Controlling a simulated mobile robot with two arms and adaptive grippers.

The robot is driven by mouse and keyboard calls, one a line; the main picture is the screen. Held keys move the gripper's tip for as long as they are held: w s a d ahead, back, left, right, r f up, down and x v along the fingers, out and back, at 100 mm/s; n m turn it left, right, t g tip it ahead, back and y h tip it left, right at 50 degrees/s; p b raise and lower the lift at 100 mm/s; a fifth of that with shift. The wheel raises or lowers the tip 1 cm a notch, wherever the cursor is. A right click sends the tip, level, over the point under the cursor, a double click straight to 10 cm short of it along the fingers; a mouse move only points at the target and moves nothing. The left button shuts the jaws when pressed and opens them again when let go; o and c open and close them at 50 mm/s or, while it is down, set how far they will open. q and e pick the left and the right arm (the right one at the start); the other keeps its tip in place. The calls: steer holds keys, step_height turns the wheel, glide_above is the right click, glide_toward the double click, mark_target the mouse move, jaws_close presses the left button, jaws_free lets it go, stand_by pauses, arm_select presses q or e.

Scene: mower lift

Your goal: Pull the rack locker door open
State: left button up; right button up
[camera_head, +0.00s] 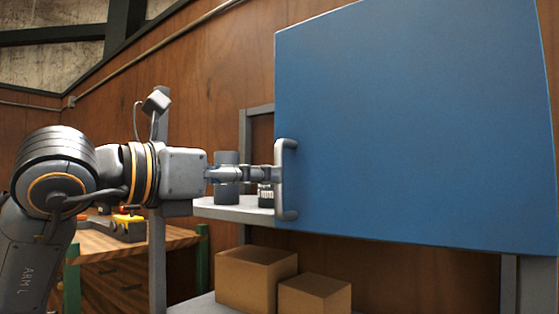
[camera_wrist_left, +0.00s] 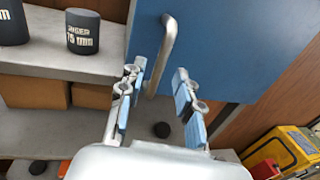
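The blue locker door (camera_head: 410,130) fills the right of the head view; I cannot tell whether it is ajar. Its grey vertical bar handle (camera_head: 280,185) is at the door's left edge. My left gripper (camera_head: 270,173) comes in from the left, with its fingertips at the handle, about mid-height. In the left wrist view the door (camera_wrist_left: 225,40) is ahead and the handle (camera_wrist_left: 169,40) runs down between the spread, blue-padded fingers of the gripper (camera_wrist_left: 160,76). A gap shows between handle and pads, so the gripper is open. My right gripper is not in view.
Dark labelled cylinders (camera_wrist_left: 83,32) stand on the grey rack shelf (camera_wrist_left: 50,62) left of the door. Cardboard boxes (camera_head: 255,278) sit on the shelf below. A wooden workbench (camera_head: 110,245) stands behind my left arm. A yellow case (camera_wrist_left: 283,150) is at lower right in the wrist view.

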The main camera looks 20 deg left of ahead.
mark_target(279, 207)
arm_select(q)
steer(key=p+x, duration=0.1)
steer(key=x, duration=0.4)
steer(key=shift+p, duration=0.3)
steer(key=shift+s, duration=0.1)
jaws_close()
